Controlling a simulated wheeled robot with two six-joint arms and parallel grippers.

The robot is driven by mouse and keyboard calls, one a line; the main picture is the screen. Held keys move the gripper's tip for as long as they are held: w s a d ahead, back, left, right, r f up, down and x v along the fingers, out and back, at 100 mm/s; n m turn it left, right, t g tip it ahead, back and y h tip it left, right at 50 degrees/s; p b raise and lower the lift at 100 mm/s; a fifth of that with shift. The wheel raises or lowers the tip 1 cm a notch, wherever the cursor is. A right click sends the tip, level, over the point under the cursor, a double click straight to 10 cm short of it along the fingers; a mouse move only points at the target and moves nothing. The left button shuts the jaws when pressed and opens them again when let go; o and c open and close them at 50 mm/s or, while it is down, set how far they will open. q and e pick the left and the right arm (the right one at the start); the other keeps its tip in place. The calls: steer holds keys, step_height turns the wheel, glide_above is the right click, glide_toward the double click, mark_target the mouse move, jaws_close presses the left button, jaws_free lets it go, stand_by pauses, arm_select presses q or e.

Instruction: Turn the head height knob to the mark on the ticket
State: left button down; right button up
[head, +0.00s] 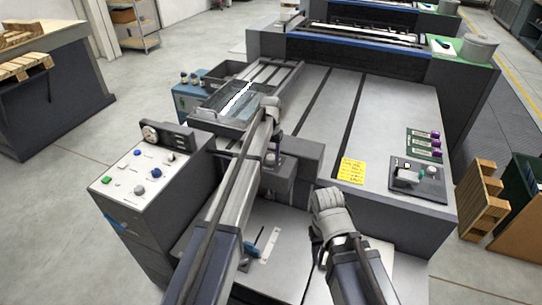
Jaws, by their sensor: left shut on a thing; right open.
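The yellow ticket (351,170), with lines of writing too small to read, lies on the grey machine top right of centre. My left gripper (273,158) points down over a dark grey block (290,185) left of the ticket. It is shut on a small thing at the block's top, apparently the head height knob. The knob is mostly hidden by the fingers and arm, and its setting and scale cannot be read. My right gripper (318,252) is open and empty, low over the front of the machine, apart from the ticket.
A control panel (140,180) with coloured buttons and a round gauge (149,133) stand at left. A tray (235,104) lies behind my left arm. Purple-ended tubes (424,146) and a dark plate with a small device (417,181) lie at right.

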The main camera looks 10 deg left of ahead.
mark_target(271, 157)
stand_by(0.4)
arm_select(q)
steer(key=shift+c, duration=1.5)
jaws_free()
steer(key=shift+r, duration=0.15)
step_height(271, 157, up, 8)
steer(key=p, duration=0.8)
steer(key=shift+f, duration=0.2)
steer(key=s+d+f+b, duration=0.1)
steer(key=s+d, duration=0.2)
steer(key=s, duration=0.9)
steer(key=s+d+f+m+b, duration=0.1)
steer(key=s+d, duration=0.3)
steer(key=s, duration=0.9)
steer(key=s+d+f+y+b, duration=0.1)
steer(key=s+d+f+b, duration=0.1)
steer(key=s, duration=1.1)
steer(key=shift+s+d+m, duration=0.15)
steer(key=shift+d+m, duration=0.15)
steer(key=shift+d, duration=0.45)
